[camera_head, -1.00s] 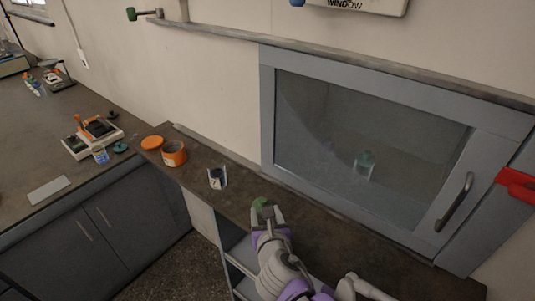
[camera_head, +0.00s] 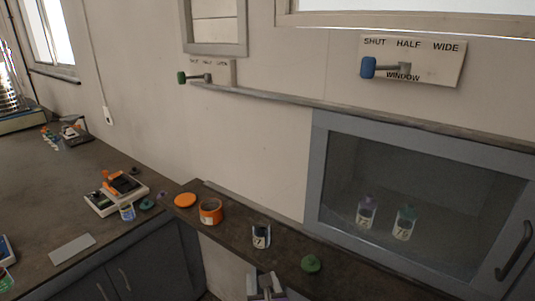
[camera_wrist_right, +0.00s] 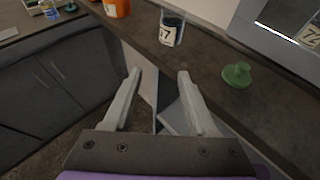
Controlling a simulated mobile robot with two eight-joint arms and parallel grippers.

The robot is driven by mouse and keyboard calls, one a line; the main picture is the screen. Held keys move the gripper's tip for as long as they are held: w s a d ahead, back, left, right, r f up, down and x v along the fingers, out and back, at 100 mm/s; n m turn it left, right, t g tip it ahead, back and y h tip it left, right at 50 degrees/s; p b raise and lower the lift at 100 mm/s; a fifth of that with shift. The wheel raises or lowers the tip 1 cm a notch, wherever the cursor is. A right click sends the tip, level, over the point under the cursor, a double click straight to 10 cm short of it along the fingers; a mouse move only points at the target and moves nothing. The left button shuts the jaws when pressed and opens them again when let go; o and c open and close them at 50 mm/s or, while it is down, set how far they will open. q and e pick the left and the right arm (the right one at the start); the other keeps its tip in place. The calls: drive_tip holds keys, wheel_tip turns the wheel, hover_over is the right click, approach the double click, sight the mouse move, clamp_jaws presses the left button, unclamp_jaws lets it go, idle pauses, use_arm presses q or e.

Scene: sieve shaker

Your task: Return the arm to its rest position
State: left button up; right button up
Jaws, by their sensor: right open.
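My right gripper (camera_head: 264,280) shows at the bottom edge of the head view, in front of the narrow dark shelf. In the right wrist view (camera_wrist_right: 159,76) its two fingers are apart with nothing between them. A green stopper-like lid (camera_head: 311,263) lies on the shelf to the right of the gripper, apart from it; it also shows in the right wrist view (camera_wrist_right: 237,75). A small labelled jar (camera_head: 261,237) with dark contents stands behind the gripper and shows in the wrist view (camera_wrist_right: 172,30). My left gripper is not in view.
An orange jar (camera_head: 210,212) and its orange lid (camera_head: 185,200) are on the shelf's left part. A glass-fronted cabinet (camera_head: 318,170) with two labelled bottles stands at right. A bench (camera_head: 40,190) with instruments is at left. The shelf's front edge (camera_wrist_right: 145,48) is near my fingers.

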drive_tip(key=s+d+f+m+g+h+p, duration=0.15)
drive_tip(key=s+d+m, duration=0.25)
drive_tip(key=d+m, duration=0.5)
drive_tip(key=s+d+f+m+g+h+p, duration=0.15)
drive_tip(key=s+d+m, duration=0.25)
drive_tip(key=d+m, duration=0.45)
drive_tip(key=s+d+f+m+g+p, duration=0.1)
drive_tip(key=s+m+g, duration=0.1)
drive_tip(key=s+m, duration=0.4)
drive_tip(key=s+d+m+g+y+p, duration=0.1)
drive_tip(key=s+m, duration=0.5)
drive_tip(key=m, duration=0.8)
drive_tip(key=shift+f+g+p, duration=0.4)
drive_tip(key=shift+g+p, duration=0.05)
drive_tip(key=shift+g, duration=0.45)
